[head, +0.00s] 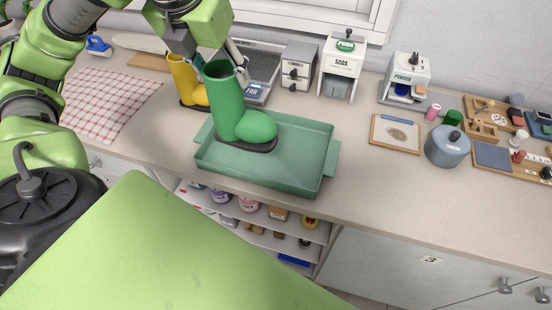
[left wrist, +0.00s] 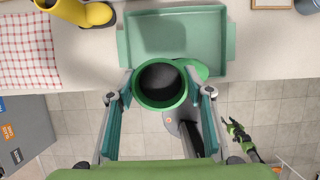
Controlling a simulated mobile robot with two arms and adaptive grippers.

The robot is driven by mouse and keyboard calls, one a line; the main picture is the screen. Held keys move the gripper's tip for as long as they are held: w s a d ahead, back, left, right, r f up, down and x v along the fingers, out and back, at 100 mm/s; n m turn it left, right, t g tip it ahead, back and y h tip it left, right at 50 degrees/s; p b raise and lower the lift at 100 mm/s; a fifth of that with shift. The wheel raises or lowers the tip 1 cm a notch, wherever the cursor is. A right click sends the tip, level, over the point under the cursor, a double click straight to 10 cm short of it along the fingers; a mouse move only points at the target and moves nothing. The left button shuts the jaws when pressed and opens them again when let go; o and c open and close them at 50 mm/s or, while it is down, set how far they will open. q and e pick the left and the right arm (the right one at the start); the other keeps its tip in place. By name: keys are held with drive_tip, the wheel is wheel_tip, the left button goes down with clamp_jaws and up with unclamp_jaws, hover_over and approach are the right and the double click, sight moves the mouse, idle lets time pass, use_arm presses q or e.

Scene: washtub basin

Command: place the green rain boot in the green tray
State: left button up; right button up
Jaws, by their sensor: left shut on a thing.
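The green rain boot (head: 222,105) is upright in the head view, with its toe pointing right. My left gripper (head: 208,62) is shut on its shaft near the top. The left wrist view looks down into the boot's round opening (left wrist: 160,85), with a finger on each side. The green tray (head: 322,163) lies on the counter, empty where it shows. In the head view the boot appears in front of the tray's left part; in the left wrist view (left wrist: 228,52) it overlaps the tray's near edge. The gap below the sole cannot be told.
A yellow boot (head: 182,80) stands behind and left of the tray. A checkered cloth (head: 108,98) lies at left. Soda (head: 342,65) and powder (head: 406,75) dispensers stand at the back. A grey pot (head: 447,147) is at right. Open shelves (head: 262,222) are below the counter.

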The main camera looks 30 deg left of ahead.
use_arm(q)
drive_tip(key=shift+s+d, duration=0.25)
drive_tip(key=shift+d, duration=0.05)
drive_tip(key=shift+w+f, duration=0.25)
drive_tip(key=w+a+f+p, duration=0.2)
drive_tip(key=w+f+p, duration=0.2)
drive_tip(key=w+f, duration=0.8)
drive_tip(key=shift+w+f, duration=0.35)
drive_tip(key=shift+w, duration=0.3)
use_arm(e)
drive_tip(key=r, duration=0.4)
drive_tip(key=shift+a+r, duration=0.2)
drive_tip(key=shift+r, duration=0.15)
use_arm(q)
drive_tip(key=shift+a, duration=0.1)
use_arm(e)
drive_tip(key=shift+a, duration=0.1)
